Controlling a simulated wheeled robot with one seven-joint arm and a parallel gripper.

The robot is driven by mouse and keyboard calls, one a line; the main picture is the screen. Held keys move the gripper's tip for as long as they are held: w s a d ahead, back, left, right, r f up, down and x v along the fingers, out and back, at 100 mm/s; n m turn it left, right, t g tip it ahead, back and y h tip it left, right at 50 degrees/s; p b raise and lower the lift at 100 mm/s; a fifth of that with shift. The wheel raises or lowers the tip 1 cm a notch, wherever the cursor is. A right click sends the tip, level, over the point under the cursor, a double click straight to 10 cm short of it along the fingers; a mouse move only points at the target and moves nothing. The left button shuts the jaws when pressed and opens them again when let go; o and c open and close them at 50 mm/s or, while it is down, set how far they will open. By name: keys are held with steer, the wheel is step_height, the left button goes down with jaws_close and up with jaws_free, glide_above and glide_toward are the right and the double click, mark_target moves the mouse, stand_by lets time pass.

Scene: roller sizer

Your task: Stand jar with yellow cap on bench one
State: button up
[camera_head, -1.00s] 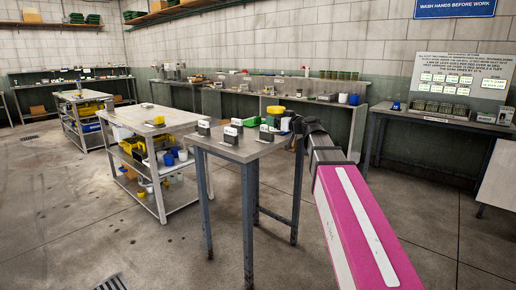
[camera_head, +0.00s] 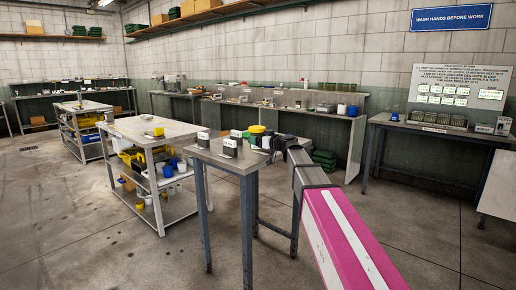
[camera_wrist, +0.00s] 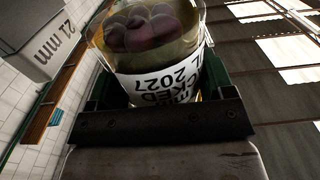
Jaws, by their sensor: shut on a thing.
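My gripper (camera_head: 268,143) is small and partly hidden by my arm in the head view, above the far right corner of the near grey table (camera_head: 222,158). A yellow cap (camera_head: 257,129) shows just beside it. In the wrist view, my gripper (camera_wrist: 162,125) is shut on a clear jar (camera_wrist: 150,60). The jar holds dark round pieces in yellowish liquid and has a white printed label that reads upside down. Its cap is out of that picture. Whether the jar touches the table cannot be told.
Small black-and-white marked blocks (camera_head: 230,147) stand on the near table; a grey "21 mm" block (camera_wrist: 40,40) is close beside the jar. A metal cart (camera_head: 155,132) stands left, a long bench (camera_head: 310,112) behind, and another bench (camera_head: 445,128) right. The floor front left is clear.

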steer(key=shift+f, duration=1.95)
steer(key=shift+f, duration=0.15)
steer(key=o, duration=1.1)
